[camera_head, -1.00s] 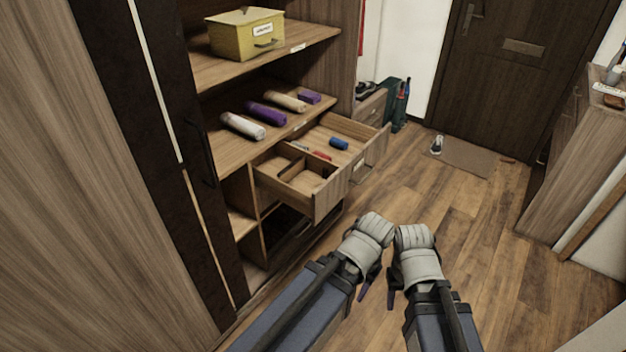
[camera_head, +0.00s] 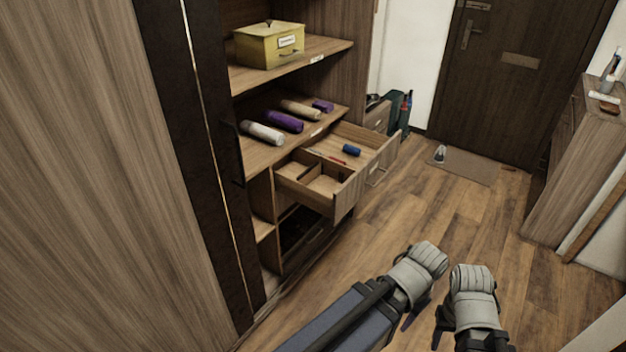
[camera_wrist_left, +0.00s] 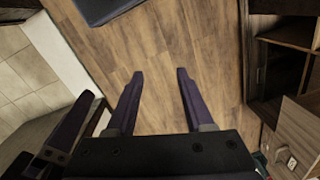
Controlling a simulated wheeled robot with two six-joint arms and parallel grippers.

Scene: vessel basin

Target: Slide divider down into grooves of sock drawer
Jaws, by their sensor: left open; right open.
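The near drawer (camera_head: 346,197) is pulled out of the wooden cabinet. It is split by thin wooden walls into compartments, and an inner divider (camera_head: 310,173) shows inside it. I cannot tell whether this divider is loose or seated, and the grooves are too small to make out. My left gripper (camera_head: 415,315) hangs over the floor, to the right of and below the drawer in the head view. In the left wrist view it (camera_wrist_left: 160,76) is open and empty. My right gripper (camera_head: 438,338) is beside it, pointing down, open and apart from the drawer.
A second open drawer (camera_head: 384,162) behind holds a blue roll (camera_head: 351,150) and a red item. Rolled cloths (camera_head: 284,121) lie on the shelf above, with a yellow box (camera_head: 270,46) higher up. The floor (camera_head: 480,215) to the right is clear.

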